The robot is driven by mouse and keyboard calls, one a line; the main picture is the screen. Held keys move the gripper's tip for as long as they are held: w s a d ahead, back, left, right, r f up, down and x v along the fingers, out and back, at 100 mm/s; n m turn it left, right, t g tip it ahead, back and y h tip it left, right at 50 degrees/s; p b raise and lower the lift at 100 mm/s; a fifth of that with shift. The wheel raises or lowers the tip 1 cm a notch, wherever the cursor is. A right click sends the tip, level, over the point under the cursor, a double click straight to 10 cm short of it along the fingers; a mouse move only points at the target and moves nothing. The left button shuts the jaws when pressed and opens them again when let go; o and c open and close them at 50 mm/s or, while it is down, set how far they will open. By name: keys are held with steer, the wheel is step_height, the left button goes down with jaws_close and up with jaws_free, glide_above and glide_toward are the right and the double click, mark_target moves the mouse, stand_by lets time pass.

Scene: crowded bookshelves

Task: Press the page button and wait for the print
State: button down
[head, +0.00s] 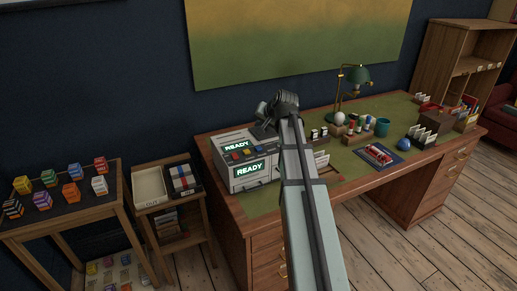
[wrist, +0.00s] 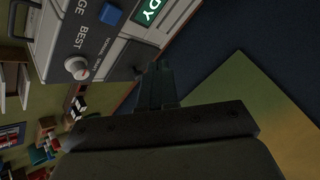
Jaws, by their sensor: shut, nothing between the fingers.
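The printer (head: 232,180) stands at the left end of the desk, with two lit displays reading READY. A row of coloured buttons lies on its top. In the wrist view, a blue button (wrist: 112,14) shows on the panel, beside a cut-off label ending in "GE". A white knob (wrist: 77,67) sits near the words BEST, NORMAL and DRAFT. My gripper (wrist: 160,78) is shut and empty, close to the printer's edge and apart from the blue button. In the head view, my gripper (head: 264,124) is above the printer's back right; its fingertips are hard to make out.
A green lamp (head: 356,76), stamps, a teal mug (head: 382,127) and a blue ball (head: 404,144) stand on the desk (head: 345,195) to the right. A white tray (head: 149,186) is on a small stand at left. A table (head: 75,210) holds coloured boxes.

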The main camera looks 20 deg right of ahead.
mark_target(260, 149)
steer(key=shift+f, duration=3.7)
steer(key=shift+f, duration=0.1)
steer(key=shift+f, duration=0.35)
